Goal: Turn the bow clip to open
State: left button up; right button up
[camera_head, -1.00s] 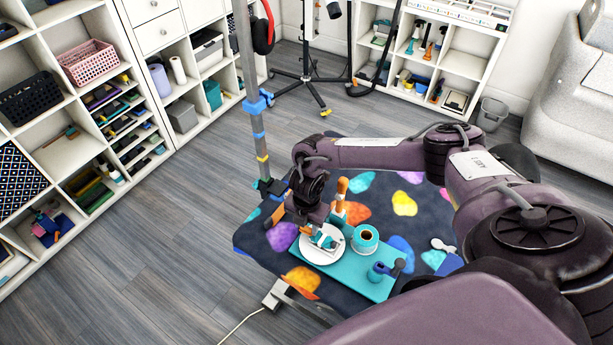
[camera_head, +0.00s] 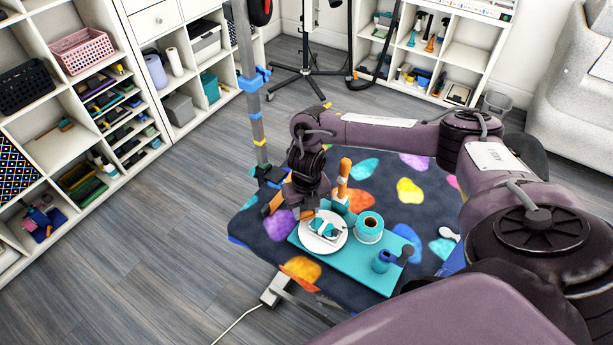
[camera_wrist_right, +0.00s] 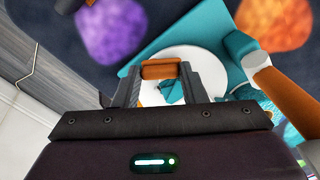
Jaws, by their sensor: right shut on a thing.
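A round white plate (camera_head: 333,245) sits on a teal board (camera_head: 362,275) on the patterned table. A small teal and white bow clip (camera_head: 322,228) is at the plate. In the right wrist view, the teal bow (camera_wrist_right: 172,93) and an orange-brown bar (camera_wrist_right: 161,69) lie between my fingers. Whether the bar is part of the clip is not clear. My right gripper (camera_head: 309,215) points down over the plate's back left side. It is shut on the clip, with its fingers (camera_wrist_right: 161,84) held apart. My left gripper is not in view.
A blue and dark item (camera_head: 384,261) is at the board's front right. A grey pole (camera_head: 254,110) rises at the table's back left.

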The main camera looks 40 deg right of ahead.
aim_at(306, 211)
jog(key=n+b, duration=0.3)
jog(key=n, duration=0.1)
jog(key=shift+w+f, duration=0.1)
jog(key=shift+w, duration=0.1)
jog(key=shift+n+b, duration=0.95)
jog(key=shift+n, duration=0.55)
jog(key=shift+r, duration=0.2)
jog(key=o, duration=1)
notch_tip(306, 211, up, 8)
jog(key=p, duration=0.3)
jog(key=shift+f, duration=0.1)
